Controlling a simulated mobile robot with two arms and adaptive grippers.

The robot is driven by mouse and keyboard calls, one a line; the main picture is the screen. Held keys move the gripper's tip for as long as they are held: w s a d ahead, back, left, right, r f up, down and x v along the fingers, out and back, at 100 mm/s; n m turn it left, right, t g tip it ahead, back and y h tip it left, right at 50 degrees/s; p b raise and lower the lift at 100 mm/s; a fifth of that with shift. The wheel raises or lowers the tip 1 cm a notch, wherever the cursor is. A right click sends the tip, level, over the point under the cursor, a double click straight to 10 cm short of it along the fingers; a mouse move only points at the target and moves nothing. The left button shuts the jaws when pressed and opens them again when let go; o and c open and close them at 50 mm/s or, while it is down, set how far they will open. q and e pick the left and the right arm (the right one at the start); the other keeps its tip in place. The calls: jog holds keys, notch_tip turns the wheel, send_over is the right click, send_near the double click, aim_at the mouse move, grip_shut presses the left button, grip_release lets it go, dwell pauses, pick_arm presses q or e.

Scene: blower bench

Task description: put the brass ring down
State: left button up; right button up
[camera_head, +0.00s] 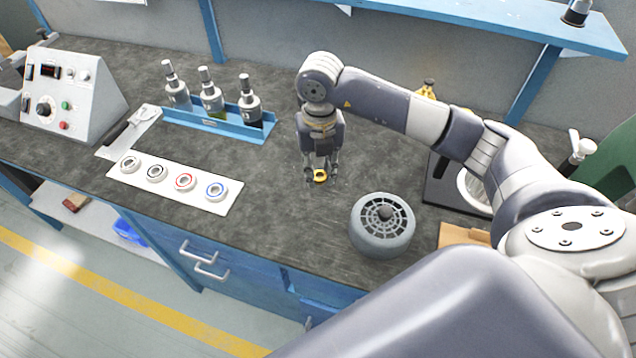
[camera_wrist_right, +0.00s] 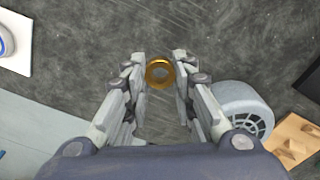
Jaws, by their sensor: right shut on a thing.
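The brass ring (camera_head: 320,176) is a small yellow-gold ring at the fingertips of my right gripper (camera_head: 321,176), over the bare middle of the dark bench top. In the right wrist view the brass ring (camera_wrist_right: 160,72) sits between the two fingertips (camera_wrist_right: 160,66), which close on it from both sides. Whether the ring touches the bench or hangs just above it I cannot tell. My left gripper does not show in either view.
A grey round blower (camera_head: 382,225) stands right of the gripper. A control box (camera_head: 75,95) stands far left. Bench top around the gripper is clear.

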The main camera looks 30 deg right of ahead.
aim_at(319, 195)
jog(key=shift+f, duration=0.85)
notch_tip(319, 195, down, 4)
jog(key=shift+r+p, duration=0.1)
jog(key=shift+p, duration=0.25)
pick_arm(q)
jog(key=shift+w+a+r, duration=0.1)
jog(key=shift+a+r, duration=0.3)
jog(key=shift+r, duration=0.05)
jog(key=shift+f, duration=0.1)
pick_arm(e)
jog(key=shift+f+b, duration=0.35)
jog(key=o, duration=1)
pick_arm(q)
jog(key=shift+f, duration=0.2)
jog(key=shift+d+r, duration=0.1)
pick_arm(e)
jog(key=shift+r, duration=0.15)
